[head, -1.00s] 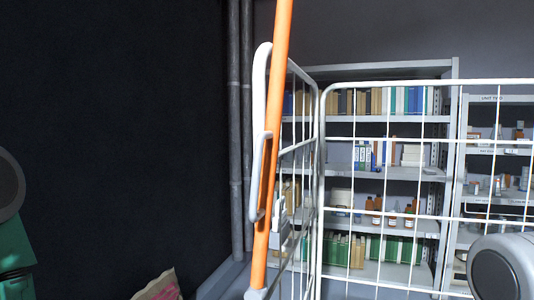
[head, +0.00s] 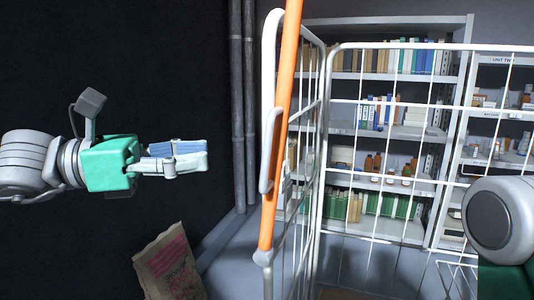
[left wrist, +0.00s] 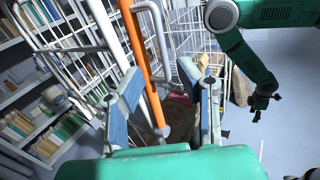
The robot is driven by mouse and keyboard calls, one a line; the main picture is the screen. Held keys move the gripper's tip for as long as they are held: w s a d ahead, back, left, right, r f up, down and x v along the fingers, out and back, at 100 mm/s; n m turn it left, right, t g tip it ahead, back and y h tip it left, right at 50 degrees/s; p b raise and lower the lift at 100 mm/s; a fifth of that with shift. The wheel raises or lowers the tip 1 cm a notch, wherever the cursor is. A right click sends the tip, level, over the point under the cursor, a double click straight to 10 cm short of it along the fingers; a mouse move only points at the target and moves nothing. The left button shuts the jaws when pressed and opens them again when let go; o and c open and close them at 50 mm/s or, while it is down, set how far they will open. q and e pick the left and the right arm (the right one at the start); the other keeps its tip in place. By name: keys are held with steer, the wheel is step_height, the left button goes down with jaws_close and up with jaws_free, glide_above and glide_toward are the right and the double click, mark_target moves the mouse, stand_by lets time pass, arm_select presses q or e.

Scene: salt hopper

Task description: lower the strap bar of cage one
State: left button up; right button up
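The orange strap bar (head: 280,130) of the wire cage (head: 325,140) stands nearly upright at the cage's left side, its lower end at a grey fitting (head: 263,257). Its top runs out of the head view. My left gripper (head: 206,155) is left of the bar, level with its middle and apart from it, pointing right. In the left wrist view my left gripper (left wrist: 165,108) has its fingers spread, with the orange bar (left wrist: 138,60) beyond and between them. My right gripper (left wrist: 262,108) is small and dark in the left wrist view; its fingers are unclear.
Shelves (head: 385,77) with books and bottles stand behind the cage. A paper sack (head: 168,265) is at the lower left, below my left gripper. A grey pipe (head: 243,110) runs up the wall. The space between my left fingertips and the bar looks clear.

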arm_select(q)
glide_above(266, 186)
steer(key=shift+w+d+b, duration=0.2)
steer(key=shift+d+b, duration=0.15)
steer(key=shift+a, duration=0.6)
jaws_close()
